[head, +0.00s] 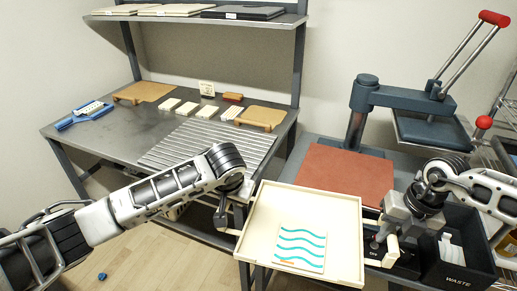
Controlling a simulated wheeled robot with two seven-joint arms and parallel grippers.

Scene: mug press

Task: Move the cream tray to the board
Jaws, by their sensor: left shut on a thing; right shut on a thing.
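The cream tray (318,211) is a shallow square tray with a low rim, at the lower middle of the head view. A pale square sheet with teal wavy lines (301,247) and a small orange mark lies in it. My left gripper (226,226) is shut on the tray's left handle. My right gripper (376,246) is shut on its right side, where handle bars stick out. The tray is in front of a flat red-brown board (345,178), whose near edge it partly hides. Two tan wooden boards, one at the left (146,91) and one at the right (262,117), lie on the metal bench.
A press (415,98) with a red-handled lever stands behind the red-brown board, its plate swung to the right. A black waste bin (462,262) is at lower right. The metal bench (100,130) holds pale blocks, a ribbed rack (205,145) and a blue tool (84,115).

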